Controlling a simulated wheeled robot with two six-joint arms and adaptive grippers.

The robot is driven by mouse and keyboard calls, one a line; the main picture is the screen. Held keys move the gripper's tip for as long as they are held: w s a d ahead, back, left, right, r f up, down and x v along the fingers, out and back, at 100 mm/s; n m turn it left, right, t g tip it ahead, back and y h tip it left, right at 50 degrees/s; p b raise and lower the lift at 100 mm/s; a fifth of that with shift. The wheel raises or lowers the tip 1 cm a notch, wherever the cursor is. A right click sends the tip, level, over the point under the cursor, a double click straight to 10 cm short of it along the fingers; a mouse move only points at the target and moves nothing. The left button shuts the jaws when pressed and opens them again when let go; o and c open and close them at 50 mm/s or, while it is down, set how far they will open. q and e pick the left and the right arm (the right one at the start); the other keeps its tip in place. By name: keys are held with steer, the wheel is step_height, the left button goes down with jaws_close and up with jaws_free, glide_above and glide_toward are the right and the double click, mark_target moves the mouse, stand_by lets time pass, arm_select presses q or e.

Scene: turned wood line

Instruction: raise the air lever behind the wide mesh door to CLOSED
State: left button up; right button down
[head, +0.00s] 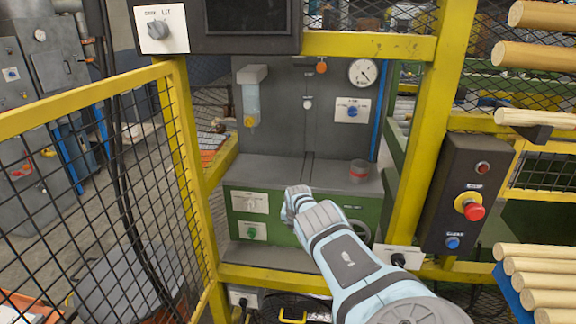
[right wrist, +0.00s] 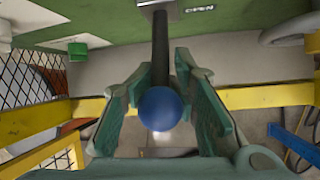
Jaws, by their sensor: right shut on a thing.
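The air lever, a dark rod with a blue ball knob (right wrist: 160,108), shows in the right wrist view. It comes from a plate on a green panel with the word OPEN (right wrist: 200,9) beside its base. My right gripper (right wrist: 171,78) has its two teal fingers on either side of the rod, shut on the lever, with the ball on the palm side. In the head view my right gripper (head: 292,203) reaches through the yellow-framed opening to the green machine front and hides the lever. The mesh door (head: 90,185), yellow-framed, stands at the left. My left gripper is not in view.
Yellow posts (head: 428,140) border the opening. A control box with a red emergency button (head: 474,211) is right of it. Wooden rods (head: 540,280) lie at the far right. A gauge (head: 363,72) and a small red-rimmed cup (head: 360,172) are inside the machine.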

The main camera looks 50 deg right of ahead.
steer(key=shift+w+d+r, duration=0.15)
steer(key=shift+d+r, duration=0.05)
steer(key=shift+r, duration=0.15)
steer(key=c, duration=1.8)
jaws_free()
steer(key=shift+o, duration=1.3)
steer(key=shift+s+a+r, duration=0.15)
steer(key=shift+s+a, duration=0.1)
steer(key=shift+a, duration=0.1)
steer(key=shift+f, duration=0.25)
